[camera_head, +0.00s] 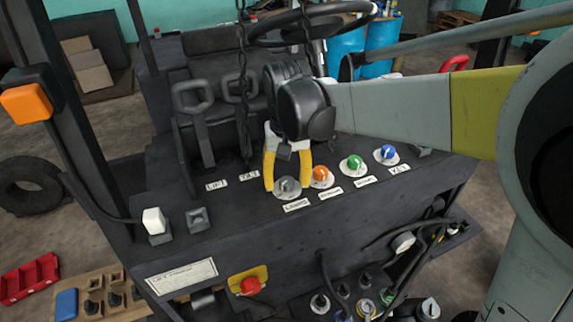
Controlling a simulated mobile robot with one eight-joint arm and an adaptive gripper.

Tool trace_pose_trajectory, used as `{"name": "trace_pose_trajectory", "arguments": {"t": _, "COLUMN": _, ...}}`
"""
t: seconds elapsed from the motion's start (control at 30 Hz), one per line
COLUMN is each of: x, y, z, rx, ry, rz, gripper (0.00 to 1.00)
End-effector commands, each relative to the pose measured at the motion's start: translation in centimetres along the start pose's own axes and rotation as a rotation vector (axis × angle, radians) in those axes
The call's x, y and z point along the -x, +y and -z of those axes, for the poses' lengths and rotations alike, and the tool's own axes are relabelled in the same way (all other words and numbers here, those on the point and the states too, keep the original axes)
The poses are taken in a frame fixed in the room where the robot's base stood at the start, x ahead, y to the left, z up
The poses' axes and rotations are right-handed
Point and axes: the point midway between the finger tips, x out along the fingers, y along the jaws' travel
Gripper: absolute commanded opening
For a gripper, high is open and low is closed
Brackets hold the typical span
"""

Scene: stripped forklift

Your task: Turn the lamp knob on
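A grey knob (284,185) on a round base sits on the dark forklift console (240,225), and the label in front of it (296,205) seems to read LAMPS. My gripper (287,188) points down over this knob with its two yellow fingers spread, one at each side of it. The fingers stand apart from each other, with a gap between them and the knob. The fingertips are close to the knob's round base; whether they touch it I cannot tell. An orange knob (321,174) is just right of the right finger.
A green knob (354,162) and a blue knob (388,153) continue the row to the right. Lift and tilt levers (200,120), a hanging chain (243,90) and the steering wheel (310,25) stand behind. A white switch (154,221) and red button (250,285) are left and below.

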Motion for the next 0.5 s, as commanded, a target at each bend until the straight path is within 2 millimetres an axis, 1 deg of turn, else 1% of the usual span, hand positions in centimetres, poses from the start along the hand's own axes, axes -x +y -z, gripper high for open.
{"name": "trace_pose_trajectory", "arguments": {"t": 0.13, "x": 0.3, "y": 0.0, "z": 0.0, "rx": 0.000, "ry": 0.000, "rz": 0.000, "gripper": 0.56}}
{"name": "trace_pose_trajectory", "arguments": {"t": 0.23, "x": 1.5, "y": 0.0, "z": 0.0, "rx": 0.000, "ry": 0.000, "rz": 0.000, "gripper": 0.56}}
{"name": "trace_pose_trajectory", "arguments": {"t": 0.37, "x": 4.2, "y": 0.0, "z": 0.0, "rx": 0.000, "ry": 0.000, "rz": 0.000, "gripper": 0.56}}
{"name": "trace_pose_trajectory", "arguments": {"t": 0.5, "x": 7.4, "y": 0.0, "z": 0.0, "rx": 0.000, "ry": 0.000, "rz": 0.000, "gripper": 0.56}}
